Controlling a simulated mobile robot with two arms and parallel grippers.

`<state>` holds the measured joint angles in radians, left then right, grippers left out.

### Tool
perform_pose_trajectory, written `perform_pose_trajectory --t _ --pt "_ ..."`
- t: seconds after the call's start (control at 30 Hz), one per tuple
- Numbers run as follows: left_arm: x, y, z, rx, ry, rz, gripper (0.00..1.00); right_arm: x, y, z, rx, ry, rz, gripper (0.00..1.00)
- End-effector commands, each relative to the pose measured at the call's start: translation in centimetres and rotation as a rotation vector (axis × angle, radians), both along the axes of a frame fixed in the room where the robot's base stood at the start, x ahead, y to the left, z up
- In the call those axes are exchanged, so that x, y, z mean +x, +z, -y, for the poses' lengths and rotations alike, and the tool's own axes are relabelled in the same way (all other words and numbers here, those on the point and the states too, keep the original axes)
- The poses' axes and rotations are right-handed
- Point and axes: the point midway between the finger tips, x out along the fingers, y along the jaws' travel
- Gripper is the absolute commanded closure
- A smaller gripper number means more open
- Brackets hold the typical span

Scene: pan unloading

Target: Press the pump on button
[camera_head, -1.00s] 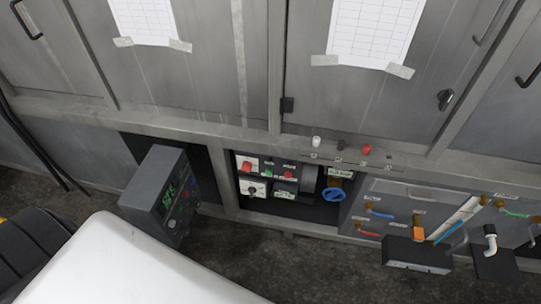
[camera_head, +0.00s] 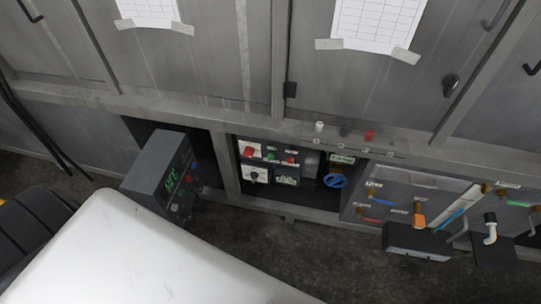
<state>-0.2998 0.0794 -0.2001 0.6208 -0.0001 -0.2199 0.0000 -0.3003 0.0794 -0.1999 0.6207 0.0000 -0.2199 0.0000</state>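A recessed control panel (camera_head: 268,160) sits low in the grey cabinet near the middle of the view. It carries a red switch (camera_head: 248,151), a small green button (camera_head: 271,157), a red button (camera_head: 291,160) and a black knob (camera_head: 253,176). The labels are too small to read, so I cannot tell which is the pump on button. A grey box (camera_head: 150,165) with a green lit display and small coloured buttons stands out from the cabinet to the left. Neither of my grippers is in view.
A blue round handle (camera_head: 334,181) is right of the panel. White, dark and red knobs line the ledge above. Pipes with coloured handles and black boxes (camera_head: 415,241) jut out at the right. Dark floor (camera_head: 290,255) lies clear before the panel. My white body fills the lower left.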

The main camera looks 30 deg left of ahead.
Motion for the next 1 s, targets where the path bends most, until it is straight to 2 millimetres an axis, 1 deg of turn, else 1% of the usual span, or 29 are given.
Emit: perform_pose_trajectory --t 0.4,0.47,0.6,0.67,0.7,1.0 --pt "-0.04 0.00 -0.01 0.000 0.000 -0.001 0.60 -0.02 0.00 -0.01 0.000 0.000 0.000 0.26" --pt "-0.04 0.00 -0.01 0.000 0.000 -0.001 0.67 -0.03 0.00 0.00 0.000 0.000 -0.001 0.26" --pt "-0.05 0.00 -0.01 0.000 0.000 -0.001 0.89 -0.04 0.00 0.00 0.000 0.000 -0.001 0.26" --pt "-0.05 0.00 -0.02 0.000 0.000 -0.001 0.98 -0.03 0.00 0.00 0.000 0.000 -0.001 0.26" --pt "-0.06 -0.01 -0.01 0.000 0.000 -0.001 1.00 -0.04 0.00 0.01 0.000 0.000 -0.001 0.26" --pt "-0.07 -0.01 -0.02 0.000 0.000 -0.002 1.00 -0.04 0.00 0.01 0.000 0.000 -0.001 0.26"
